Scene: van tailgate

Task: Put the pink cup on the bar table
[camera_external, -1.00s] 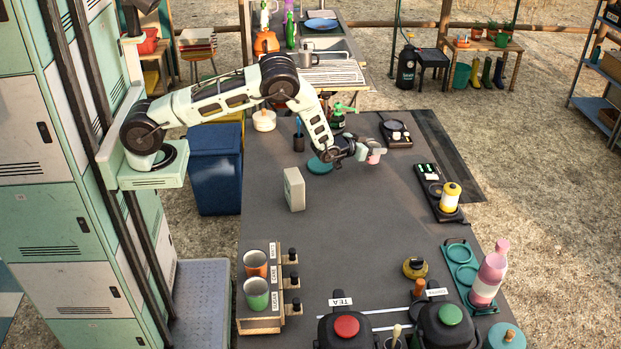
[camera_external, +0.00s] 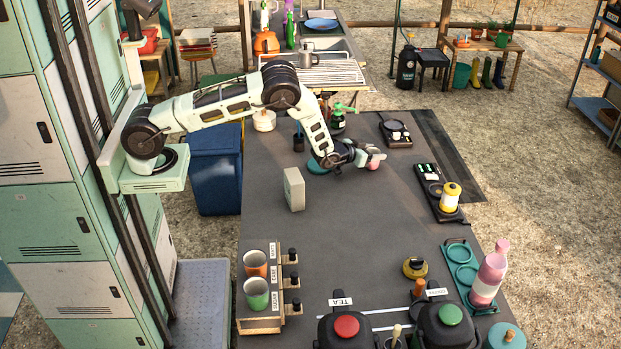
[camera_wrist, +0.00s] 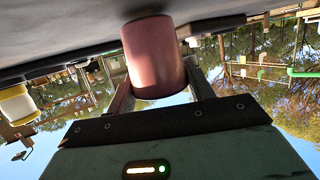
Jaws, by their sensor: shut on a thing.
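The pink cup (camera_external: 375,164) is between the fingers of my gripper (camera_external: 366,158), over the far-middle part of the dark grey bar table (camera_external: 350,225). In the wrist view the cup (camera_wrist: 158,62) fills the gap between my two fingers, which are shut on it. That view is turned over, with the dark tabletop (camera_wrist: 60,30) along its upper edge. The cup's end lies at or very close to the tabletop; I cannot tell whether they touch. In the external view my fingers partly hide the cup.
A green spray bottle (camera_external: 338,121) and a black scale (camera_external: 396,133) are behind. A yellow jar (camera_external: 450,197) is to the right. The table's middle is clear.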

